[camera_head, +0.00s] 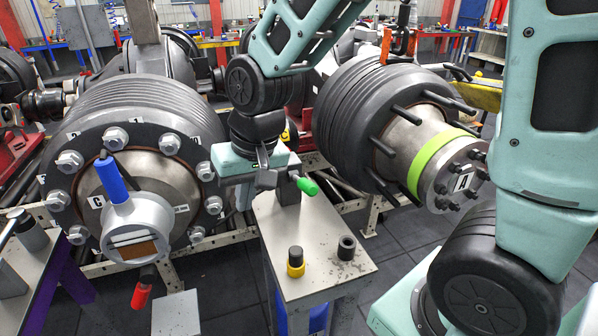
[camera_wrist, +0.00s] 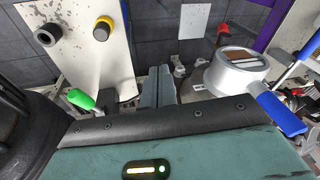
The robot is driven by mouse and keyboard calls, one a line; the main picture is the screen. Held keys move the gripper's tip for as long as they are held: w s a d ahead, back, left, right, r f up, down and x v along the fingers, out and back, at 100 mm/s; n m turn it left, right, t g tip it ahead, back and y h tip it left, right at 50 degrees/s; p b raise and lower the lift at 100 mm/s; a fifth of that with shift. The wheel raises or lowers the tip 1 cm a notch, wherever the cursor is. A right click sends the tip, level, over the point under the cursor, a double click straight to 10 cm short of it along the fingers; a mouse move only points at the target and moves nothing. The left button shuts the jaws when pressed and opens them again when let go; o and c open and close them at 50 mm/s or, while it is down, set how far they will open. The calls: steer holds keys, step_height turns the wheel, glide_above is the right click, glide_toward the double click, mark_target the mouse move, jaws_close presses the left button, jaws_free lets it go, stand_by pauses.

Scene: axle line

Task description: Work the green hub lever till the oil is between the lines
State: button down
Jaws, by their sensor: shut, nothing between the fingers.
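The green lever handle (camera_head: 306,186) sticks out from a small dark fitting at the back of the narrow stand. It also shows at the left in the wrist view (camera_wrist: 82,99). My gripper (camera_head: 243,194) points down between this fitting and the left hub. Its grey fingers (camera_wrist: 158,86) are together and empty, apart from the green handle. A round grey housing (camera_head: 152,218) in front of the left hub has a window (camera_head: 137,249) with brown oil low in it and pale bands above. I cannot tell the oil level against the lines. The housing also has a blue handle (camera_head: 111,181).
A red handle (camera_head: 141,296) hangs below the housing. A yellow-ringed black plug (camera_head: 295,261) and a black ring (camera_head: 346,247) stand on the stand top (camera_head: 318,275). The studded left hub (camera_head: 132,130) and right hub with green band (camera_head: 432,160) flank my arm.

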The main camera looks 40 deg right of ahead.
steer(key=w+d+r+m+t+p, duration=0.1)
steer(key=w+d+m+t, duration=0.1)
steer(key=w+d+m, duration=0.5)
steer(key=m+t+h+p, duration=0.1)
steer(key=m+h+p, duration=0.1)
steer(key=m, duration=0.1)
glide_above(301, 182)
steer(key=w+d, duration=0.3)
steer(key=w, duration=0.3)
steer(key=shift+s+a+r, duration=0.1)
steer(key=shift+r, duration=0.3)
steer(key=shift+f, duration=0.15)
steer(key=s+f+b, duration=0.1)
steer(key=f+b, duration=0.1)
steer(key=s+f+b, duration=0.1)
steer(key=f+b, duration=0.1)
steer(key=f, duration=0.1)
steer(key=a+f+b, duration=0.1)
steer(key=f+b, duration=0.2)
steer(key=shift+s, duration=0.4)
steer(key=shift+s+f+b, duration=0.2)
steer(key=shift+f+b, duration=0.2)
steer(key=shift+b, duration=0.05)
